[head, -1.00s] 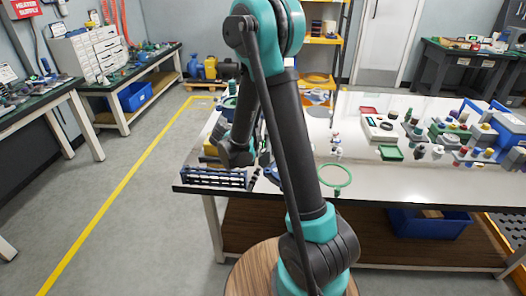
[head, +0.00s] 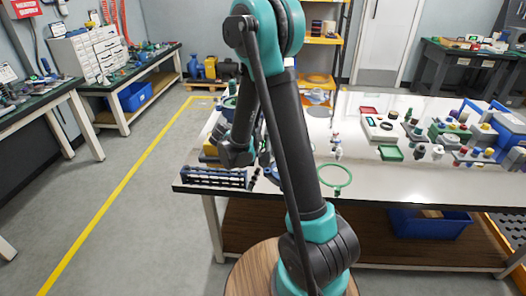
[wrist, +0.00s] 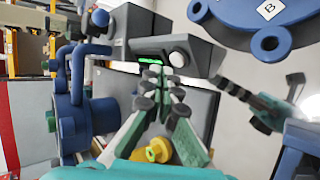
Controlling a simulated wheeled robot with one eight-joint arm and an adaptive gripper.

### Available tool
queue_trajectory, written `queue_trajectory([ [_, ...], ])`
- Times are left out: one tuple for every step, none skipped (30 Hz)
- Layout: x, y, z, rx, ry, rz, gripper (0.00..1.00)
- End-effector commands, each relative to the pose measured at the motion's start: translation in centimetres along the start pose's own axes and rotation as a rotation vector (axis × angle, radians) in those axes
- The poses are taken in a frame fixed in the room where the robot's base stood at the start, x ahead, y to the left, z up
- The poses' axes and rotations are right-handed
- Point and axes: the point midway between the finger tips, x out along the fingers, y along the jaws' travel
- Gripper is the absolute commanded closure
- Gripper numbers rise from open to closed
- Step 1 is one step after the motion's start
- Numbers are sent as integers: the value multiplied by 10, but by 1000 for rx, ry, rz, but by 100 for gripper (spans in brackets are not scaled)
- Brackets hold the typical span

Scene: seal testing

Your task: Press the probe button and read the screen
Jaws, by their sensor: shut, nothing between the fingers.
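In the wrist view, a dark grey box with a sloped front (wrist: 200,57) stands just beyond my fingertips. Its small dark screen (wrist: 148,60) shows a green glow, but I cannot read any text. A round white button (wrist: 178,59) sits on the same face, right of the screen. My gripper (wrist: 161,78) is shut and empty, its tips overlapping the lower edge of the screen, left of and below the button. I cannot tell whether the tips touch the box. In the head view my arm hides the box and the gripper.
A blue flanged part marked B (wrist: 268,12) is at the upper right and a blue valve body (wrist: 80,110) at the left. A yellow fitting (wrist: 157,150) lies below the fingers. In the head view, a green ring (head: 335,180) and a dark rack (head: 214,177) are near the bench's front edge.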

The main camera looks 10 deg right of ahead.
Motion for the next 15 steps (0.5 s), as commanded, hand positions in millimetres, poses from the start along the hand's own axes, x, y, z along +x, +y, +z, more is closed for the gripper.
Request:
queue_trajectory([
  [0, 0, 0, 0, 0, 0, 100],
  [0, 0, 0, 0, 0, 0, 100],
  [0, 0, 0, 0, 0, 0, 100],
  [0, 0, 0, 0, 0, 0, 100],
  [1, 0, 0, 0, 0, 0, 100],
  [1, -1, 1, 0, 0, 0, 100],
  [2, -1, 2, 0, 0, 0, 100],
  [3, -2, 2, 0, 0, 0, 100],
  [4, -3, 3, 0, 0, 0, 100],
  [4, -3, 3, 0, -1, 0, 100],
  [5, -4, 4, 0, 0, 0, 100],
  [6, -4, 4, 0, 0, 0, 100],
  [6, -4, 4, 0, 0, 0, 100],
  [6, -4, 4, 0, 0, 0, 100],
  [6, -4, 4, 0, 0, 0, 100],
])
